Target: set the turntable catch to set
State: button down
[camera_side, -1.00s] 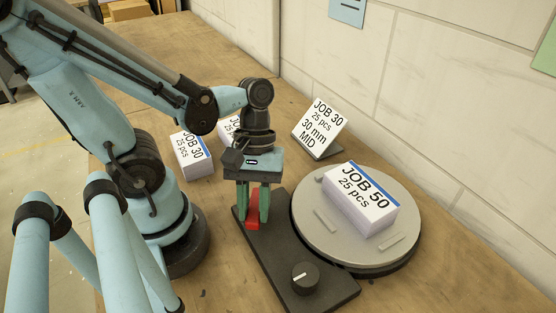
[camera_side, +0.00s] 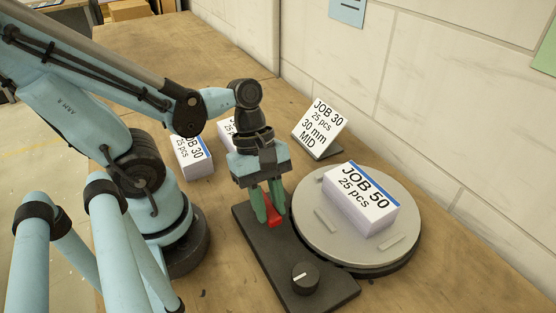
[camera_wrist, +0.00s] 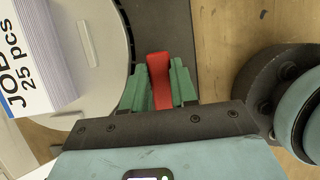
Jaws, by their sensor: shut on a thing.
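The turntable catch is a red lever (camera_side: 273,213) on the dark base plate (camera_side: 262,243), left of the turntable. It also shows in the wrist view (camera_wrist: 159,76), between the green fingers. My gripper (camera_side: 267,214) points down and its green fingers are shut on the red lever; it also shows in the wrist view (camera_wrist: 160,85). The lever leans in the side view, and its foot is partly hidden by the fingers. The round grey turntable (camera_side: 315,225) carries a white box marked JOB 50, 25 pcs (camera_side: 360,199). No catch marking is readable.
A black knob (camera_side: 305,277) with a white line sits at the plate's near end. A sign (camera_side: 320,127) reading JOB 30, 25 pcs, 30 mm, MID stands behind. A JOB 30 box (camera_side: 191,156) and another white box (camera_side: 227,131) stand behind my arm. A wall bounds the right.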

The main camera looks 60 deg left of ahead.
dwell(0.4)
jog(key=c, duration=0.9)
grip_release()
jog(key=shift+v, duration=6.05)
